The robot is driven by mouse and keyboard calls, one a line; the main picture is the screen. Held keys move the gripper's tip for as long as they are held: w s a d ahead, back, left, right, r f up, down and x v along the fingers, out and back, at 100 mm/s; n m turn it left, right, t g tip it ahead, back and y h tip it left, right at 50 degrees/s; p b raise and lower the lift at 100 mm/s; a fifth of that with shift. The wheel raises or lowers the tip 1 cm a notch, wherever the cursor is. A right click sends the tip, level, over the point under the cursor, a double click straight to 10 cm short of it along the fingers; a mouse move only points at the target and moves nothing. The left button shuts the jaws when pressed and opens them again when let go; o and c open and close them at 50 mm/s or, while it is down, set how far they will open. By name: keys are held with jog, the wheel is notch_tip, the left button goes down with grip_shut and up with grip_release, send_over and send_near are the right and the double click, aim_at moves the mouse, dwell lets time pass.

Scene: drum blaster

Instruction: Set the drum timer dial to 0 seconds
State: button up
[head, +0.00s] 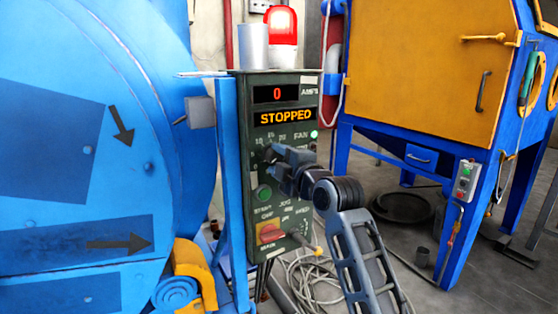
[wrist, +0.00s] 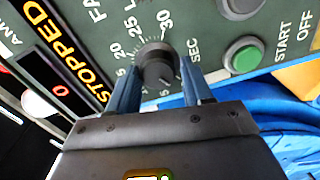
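The drum timer dial (wrist: 158,65) is a dark round knob on the green control panel (wrist: 220,40). In the wrist view it sits between the two blue-grey fingers of my gripper (wrist: 163,82), with little or no gap on either side. I cannot tell whether the fingers press on it. Scale numbers 15, 20, 25 and 30 and the word SEC show around it. In the head view my gripper (head: 270,155) is at the panel's middle and hides the dial. The red display (head: 277,94) reads 0 and the orange display (head: 285,117) reads STOPPED.
A green start button (wrist: 244,56) is right of the dial in the wrist view. A red-and-yellow main switch (head: 270,233) is low on the panel. The blue drum (head: 80,150) stands left, and a yellow-and-blue cabinet (head: 430,80) stands right. A red lamp (head: 281,22) tops the panel.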

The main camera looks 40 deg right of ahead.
jog(key=o, duration=0.3)
jog(key=shift+r, duration=0.1)
jog(key=p+v, duration=0.1)
jog(key=v, duration=0.6)
jog(key=shift+s, duration=0.4)
jog(key=shift+a, duration=0.15)
